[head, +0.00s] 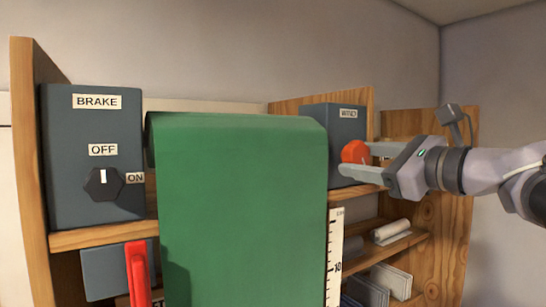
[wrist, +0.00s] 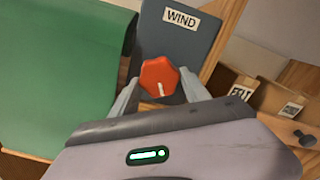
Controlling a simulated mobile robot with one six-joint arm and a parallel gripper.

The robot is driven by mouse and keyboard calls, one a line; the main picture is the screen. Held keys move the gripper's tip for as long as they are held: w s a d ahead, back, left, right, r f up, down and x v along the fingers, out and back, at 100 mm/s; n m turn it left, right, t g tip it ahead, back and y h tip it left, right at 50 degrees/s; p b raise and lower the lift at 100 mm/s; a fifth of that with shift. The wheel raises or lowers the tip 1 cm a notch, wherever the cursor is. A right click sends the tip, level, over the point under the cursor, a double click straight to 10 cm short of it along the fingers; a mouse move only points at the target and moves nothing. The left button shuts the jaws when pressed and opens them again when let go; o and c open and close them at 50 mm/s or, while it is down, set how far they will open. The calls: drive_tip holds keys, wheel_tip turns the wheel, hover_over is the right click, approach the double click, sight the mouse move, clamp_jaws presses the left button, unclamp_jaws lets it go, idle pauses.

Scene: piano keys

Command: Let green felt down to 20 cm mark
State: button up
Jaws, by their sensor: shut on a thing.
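The green felt (head: 240,200) hangs over a roll in the middle of the head view. Its lower edge is out of frame. It also fills the left of the wrist view (wrist: 55,80). A white scale (head: 334,250) stands at its right edge, with a 10 mark visible; the 20 cm mark is not in view. My gripper (head: 366,165) is shut on the red knob (wrist: 160,77) of the dark WIND box (head: 332,120). The BRAKE box (head: 75,140) stands at left. Its black knob (head: 103,184) has its white line pointing up to OFF.
A red handle (head: 138,270) stands below the BRAKE box. Wooden shelves (head: 440,220) at right hold rolls and stacked sheets. The wrist view shows small wooden drawers (wrist: 285,100), one labelled FELT, right of the WIND box.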

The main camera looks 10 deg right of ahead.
idle(0.3)
drive_tip(key=o, duration=1.3)
drive_tip(key=shift+o, duration=0.2)
drive_tip(key=b+v, duration=0.5)
drive_tip(key=v, duration=1.2)
drive_tip(key=shift+s, duration=0.25)
